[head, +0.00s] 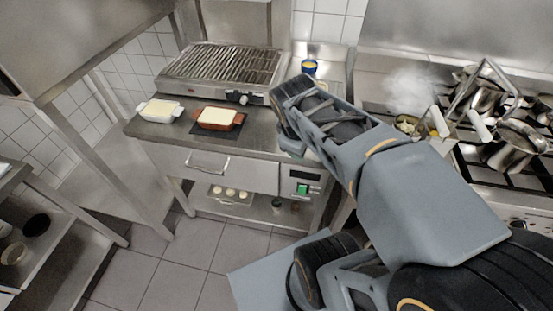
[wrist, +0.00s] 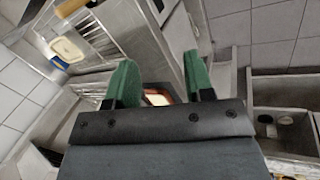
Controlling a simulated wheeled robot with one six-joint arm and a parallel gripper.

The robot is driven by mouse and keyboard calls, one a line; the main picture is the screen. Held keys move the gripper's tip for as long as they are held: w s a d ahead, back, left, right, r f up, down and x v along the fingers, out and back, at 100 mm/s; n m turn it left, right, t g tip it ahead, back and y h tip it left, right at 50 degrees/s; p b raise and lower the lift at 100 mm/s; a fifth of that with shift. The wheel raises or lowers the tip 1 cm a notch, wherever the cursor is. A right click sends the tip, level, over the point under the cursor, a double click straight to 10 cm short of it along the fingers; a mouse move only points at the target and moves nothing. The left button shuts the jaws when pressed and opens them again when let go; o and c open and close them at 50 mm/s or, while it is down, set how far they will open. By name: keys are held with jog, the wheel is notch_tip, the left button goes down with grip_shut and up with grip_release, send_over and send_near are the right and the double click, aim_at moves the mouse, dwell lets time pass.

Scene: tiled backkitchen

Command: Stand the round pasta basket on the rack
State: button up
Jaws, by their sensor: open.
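I cannot tell for sure that this is the pasta basket. A bent metal frame (head: 487,68) rises among the pans behind; I cannot tell whether it is the rack. My gripper (wrist: 160,62) shows green fingers spread apart in the wrist view, with nothing held between them. In the head view my arm hides most of it, over the counter's right part.
A ribbed grill (head: 222,66) stands on the counter (head: 160,131). A white dish (head: 160,110) and a red-brown dish (head: 218,119) sit in front of it. Several steel pans (head: 518,140) crowd the hob at right. The floor (head: 165,250) at left is clear.

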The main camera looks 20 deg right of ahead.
jog(key=s+a+f+m+t+y, duration=0.1)
jog(key=a+m+t+y, duration=0.1)
jog(key=a+m, duration=0.5)
jog(key=shift+s+a+y, duration=0.15)
jog(key=shift+s+y, duration=0.05)
jog(key=shift+y, duration=0.4)
jog(key=shift+r, duration=0.1)
